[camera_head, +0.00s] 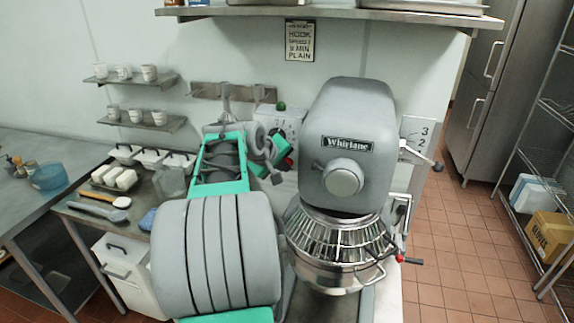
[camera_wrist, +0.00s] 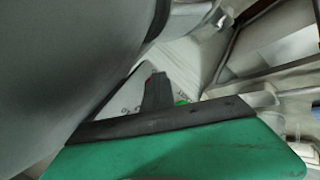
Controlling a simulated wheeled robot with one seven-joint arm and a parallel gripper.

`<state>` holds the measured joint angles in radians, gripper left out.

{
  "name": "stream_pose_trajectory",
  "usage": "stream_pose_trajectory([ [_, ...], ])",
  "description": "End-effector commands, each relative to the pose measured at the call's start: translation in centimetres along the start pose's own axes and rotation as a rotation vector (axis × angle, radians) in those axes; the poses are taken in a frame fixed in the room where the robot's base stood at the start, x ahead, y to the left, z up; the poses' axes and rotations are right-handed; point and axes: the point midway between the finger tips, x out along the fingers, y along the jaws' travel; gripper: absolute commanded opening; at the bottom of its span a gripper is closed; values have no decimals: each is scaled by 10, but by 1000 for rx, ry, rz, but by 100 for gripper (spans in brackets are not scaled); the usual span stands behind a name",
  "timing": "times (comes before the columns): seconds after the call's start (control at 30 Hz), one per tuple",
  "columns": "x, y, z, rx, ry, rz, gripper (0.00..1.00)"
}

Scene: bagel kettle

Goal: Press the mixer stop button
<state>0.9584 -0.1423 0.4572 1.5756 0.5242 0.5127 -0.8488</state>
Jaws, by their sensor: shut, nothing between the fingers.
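The mixer (camera_head: 345,130) is a large grey machine marked "Whirlane" at the middle right of the head view. On its left side is a pale control panel (camera_head: 290,124) with small dials and a green button (camera_head: 281,106). A red button (camera_head: 289,162) shows low on the panel, partly hidden by my gripper (camera_head: 284,152). My gripper is shut and empty close beside the panel. In the wrist view, my dark fingers (camera_wrist: 156,84) stand before the white panel. A sliver of red (camera_wrist: 150,76) shows behind their tip; contact cannot be told. A green button (camera_wrist: 181,102) is beside them.
The steel bowl with its wire guard (camera_head: 335,240) is under the mixer head. A speed lever (camera_head: 420,155) is on the right side. A rack (camera_head: 225,91) and a sign (camera_head: 299,40) hang behind. A side table (camera_head: 90,210) holds tubs.

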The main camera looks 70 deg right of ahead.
Motion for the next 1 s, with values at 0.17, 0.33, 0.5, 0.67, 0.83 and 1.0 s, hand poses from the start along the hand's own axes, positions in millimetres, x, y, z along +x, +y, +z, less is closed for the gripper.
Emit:
stream_pose_trajectory([
  [0.17, -2, -1, 1, 0, 2, 1, 0],
  [0.33, -8, -6, 6, 0, 3, 1, 0],
  [0.5, -12, -9, 9, 0, 1, 1, 0],
  [0.67, -12, -9, 9, 0, 0, 0, 0],
  [0.83, -17, -13, 12, 0, 2, 1, 0],
  [1.0, -28, -22, 21, 0, 2, 0, 0],
])
